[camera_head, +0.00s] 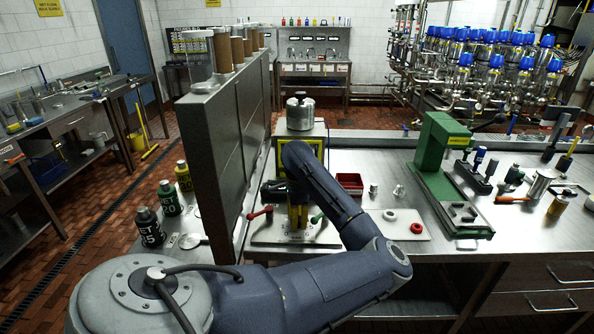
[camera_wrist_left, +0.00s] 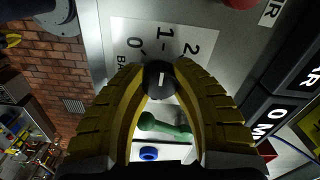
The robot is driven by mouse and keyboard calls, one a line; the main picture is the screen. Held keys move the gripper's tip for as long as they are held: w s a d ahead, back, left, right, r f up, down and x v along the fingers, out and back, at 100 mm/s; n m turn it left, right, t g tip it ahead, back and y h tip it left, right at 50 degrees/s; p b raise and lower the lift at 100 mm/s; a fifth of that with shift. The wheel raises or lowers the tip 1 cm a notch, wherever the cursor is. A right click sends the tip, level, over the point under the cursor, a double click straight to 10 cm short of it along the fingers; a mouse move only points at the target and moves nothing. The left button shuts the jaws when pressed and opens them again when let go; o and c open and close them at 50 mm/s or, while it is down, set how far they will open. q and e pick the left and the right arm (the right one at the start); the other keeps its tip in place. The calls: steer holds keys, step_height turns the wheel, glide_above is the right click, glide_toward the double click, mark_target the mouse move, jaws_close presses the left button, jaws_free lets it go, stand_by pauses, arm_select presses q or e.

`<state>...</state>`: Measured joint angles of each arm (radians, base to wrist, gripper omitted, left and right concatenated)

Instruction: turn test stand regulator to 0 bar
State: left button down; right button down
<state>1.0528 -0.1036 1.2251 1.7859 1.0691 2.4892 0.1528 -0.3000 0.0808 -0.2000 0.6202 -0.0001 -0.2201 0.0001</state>
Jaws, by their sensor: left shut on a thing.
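The regulator knob (camera_wrist_left: 160,76) is small, round and black with a white pointer line. It sits between the two yellow fingers of my left gripper (camera_wrist_left: 161,84) in the wrist view, and they are closed on it. The pointer line lies roughly toward the 1 on the white scale plate (camera_wrist_left: 178,32), which reads 0, 1 and 2. In the head view my left gripper (camera_head: 298,214) points down at the test stand (camera_head: 268,237), and the arm and fingers hide the knob there. My right gripper is not in view.
A green lever (camera_wrist_left: 166,128) lies close to the fingers, and a red-handled lever (camera_head: 259,213) stands left of them. A tall steel panel (camera_head: 236,120) rises at the left. A red bin (camera_head: 350,182) and a green press (camera_head: 436,150) stand to the right.

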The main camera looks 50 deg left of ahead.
arm_select(q)
steer(key=shift+n, duration=1.5)
steer(key=c, duration=0.9)
jaws_free()
steer(key=shift+c, duration=0.2)
step_height(320, 180, up, 12)
steer(key=shift+o, duration=0.2)
